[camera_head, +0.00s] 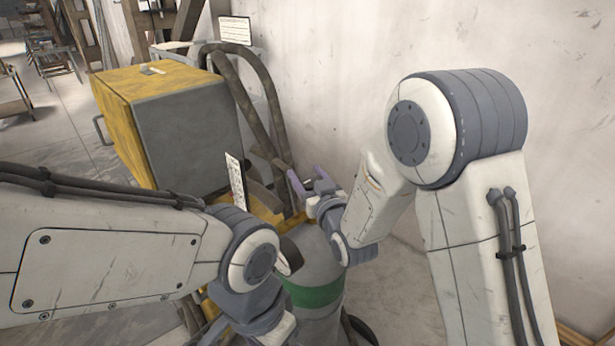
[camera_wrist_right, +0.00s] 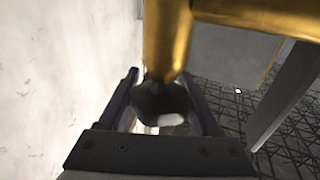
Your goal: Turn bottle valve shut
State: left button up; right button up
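The gas bottle (camera_head: 313,270) is grey with a green band and stands upright at the lower middle of the head view. My left arm covers part of it, and its valve is hard to make out there. In the right wrist view, a dark rounded valve knob (camera_wrist_right: 160,102) sits on a gold-coloured valve stem (camera_wrist_right: 165,45). My right gripper (camera_head: 308,180) is above the bottle with its purple fingers apart. In the wrist view the fingers (camera_wrist_right: 163,98) stand on either side of the knob; firm contact does not show. My left gripper is out of view below.
A yellow and grey box-shaped machine (camera_head: 185,125) stands behind and left of the bottle. Thick dark hoses (camera_head: 262,90) arch beside it. A pale wall (camera_head: 335,80) is close behind my right arm. Open floor (camera_head: 45,130) lies at the far left.

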jog(key=o, duration=0.3)
jog(key=shift+o, duration=0.2)
jog(key=shift+s, duration=0.1)
jog(key=shift+s+d, duration=0.15)
jog(key=shift+s, duration=0.15)
jog(key=b+v, duration=0.9)
jog(key=b, duration=0.4)
jog(key=shift+s, duration=0.35)
jog(key=shift+d, duration=0.1)
